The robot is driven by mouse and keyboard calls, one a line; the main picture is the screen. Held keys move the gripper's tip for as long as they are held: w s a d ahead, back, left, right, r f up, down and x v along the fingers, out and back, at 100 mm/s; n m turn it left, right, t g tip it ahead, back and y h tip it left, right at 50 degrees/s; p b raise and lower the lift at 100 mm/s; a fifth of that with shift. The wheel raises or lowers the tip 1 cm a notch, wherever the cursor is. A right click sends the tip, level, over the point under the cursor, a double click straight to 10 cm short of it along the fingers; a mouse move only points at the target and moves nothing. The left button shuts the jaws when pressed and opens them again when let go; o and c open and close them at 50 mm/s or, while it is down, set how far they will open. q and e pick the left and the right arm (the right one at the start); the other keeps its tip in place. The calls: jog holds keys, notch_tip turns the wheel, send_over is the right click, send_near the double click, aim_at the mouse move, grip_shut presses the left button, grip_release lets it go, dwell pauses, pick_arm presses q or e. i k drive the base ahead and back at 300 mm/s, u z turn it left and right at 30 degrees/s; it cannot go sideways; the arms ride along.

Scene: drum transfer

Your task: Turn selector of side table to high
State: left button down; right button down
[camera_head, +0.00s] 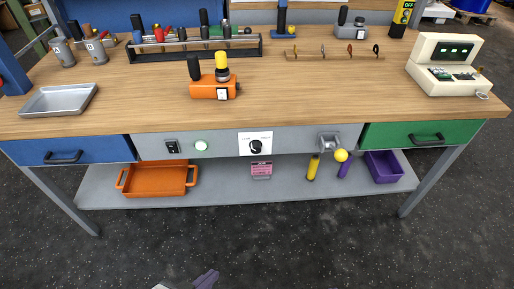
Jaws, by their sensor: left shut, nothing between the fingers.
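The selector (255,147) is a black round knob on a white plate with small markings, in the middle of the grey front panel of the workbench. The markings and the exact pointer direction are too small to read. My left gripper (208,279) shows only in part at the bottom edge, left of centre. It is shut and empty, low over the dark floor and well apart from the selector. My right gripper is out of view.
The floor (290,240) in front is clear.

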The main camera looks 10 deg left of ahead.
aim_at(252, 143)
jog(key=z, duration=0.05)
jog(key=k, duration=1.05)
jog(key=u, duration=0.95)
jog(key=i, duration=1.1)
jog(key=z, duration=0.05)
